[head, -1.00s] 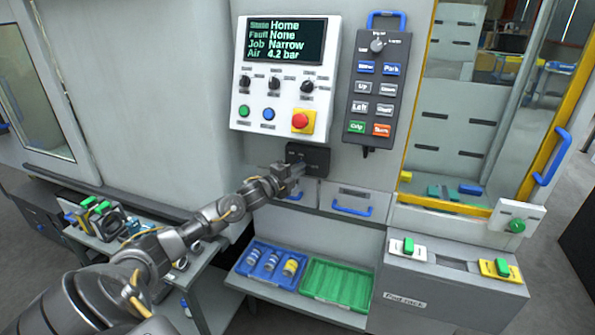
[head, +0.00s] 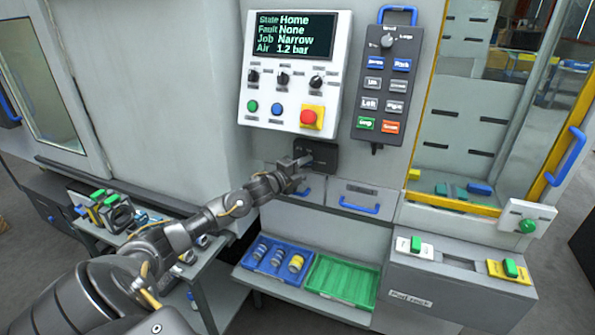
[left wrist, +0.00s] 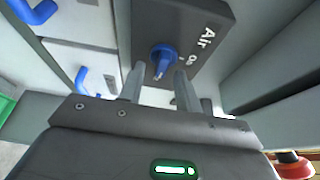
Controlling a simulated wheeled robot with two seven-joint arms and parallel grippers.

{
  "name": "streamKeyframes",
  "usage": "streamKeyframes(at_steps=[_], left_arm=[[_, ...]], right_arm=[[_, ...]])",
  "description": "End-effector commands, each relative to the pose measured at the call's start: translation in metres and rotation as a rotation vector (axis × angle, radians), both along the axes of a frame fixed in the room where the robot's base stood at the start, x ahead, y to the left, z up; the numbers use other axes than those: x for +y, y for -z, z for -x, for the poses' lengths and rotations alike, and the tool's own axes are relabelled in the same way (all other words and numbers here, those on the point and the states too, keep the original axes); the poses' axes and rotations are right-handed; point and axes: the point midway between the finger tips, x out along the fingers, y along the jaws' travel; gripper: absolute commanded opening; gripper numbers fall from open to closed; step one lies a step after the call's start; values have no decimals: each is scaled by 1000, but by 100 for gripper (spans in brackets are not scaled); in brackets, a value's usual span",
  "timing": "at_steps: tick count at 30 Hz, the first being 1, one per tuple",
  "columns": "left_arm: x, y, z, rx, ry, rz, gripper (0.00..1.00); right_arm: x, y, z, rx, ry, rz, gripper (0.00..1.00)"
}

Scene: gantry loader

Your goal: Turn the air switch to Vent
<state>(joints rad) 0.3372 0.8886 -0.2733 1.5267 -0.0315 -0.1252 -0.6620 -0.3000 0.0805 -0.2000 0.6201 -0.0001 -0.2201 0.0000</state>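The air switch is a dark box (head: 316,155) on the machine front, below the control panel. In the left wrist view its blue knob (left wrist: 163,60) shows with the labels "Air" and "On". The knob's pale tip points down toward my gripper, not at "On". I see no "Vent" label. My left gripper (head: 302,172) is at the box's lower left. In the left wrist view its fingers (left wrist: 158,78) are apart, one on each side of the knob's near end, with gaps visible. My right gripper is not in view.
The control panel display (head: 293,35) reads Air 1.2 bar. A red stop button (head: 312,117) is above the box, and a pendant (head: 387,85) hangs to its right. Blue drawer handles (head: 359,206) are below. A shelf holds a blue tray (head: 250,262) and a green tray (head: 342,280).

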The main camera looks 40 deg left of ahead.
Motion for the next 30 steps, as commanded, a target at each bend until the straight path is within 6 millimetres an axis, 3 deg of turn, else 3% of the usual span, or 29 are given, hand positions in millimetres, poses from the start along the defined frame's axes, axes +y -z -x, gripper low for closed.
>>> streamKeyframes(at_steps=[15, 21, 30], left_arm=[[4, 3, 82, 4, 3, -2, 34], [6, 1, 99, 2, 0, -2, 34], [6, -1, 104, -1, 0, 0, 34]], right_arm=[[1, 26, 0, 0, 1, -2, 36], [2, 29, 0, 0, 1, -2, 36], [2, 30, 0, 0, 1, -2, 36]])
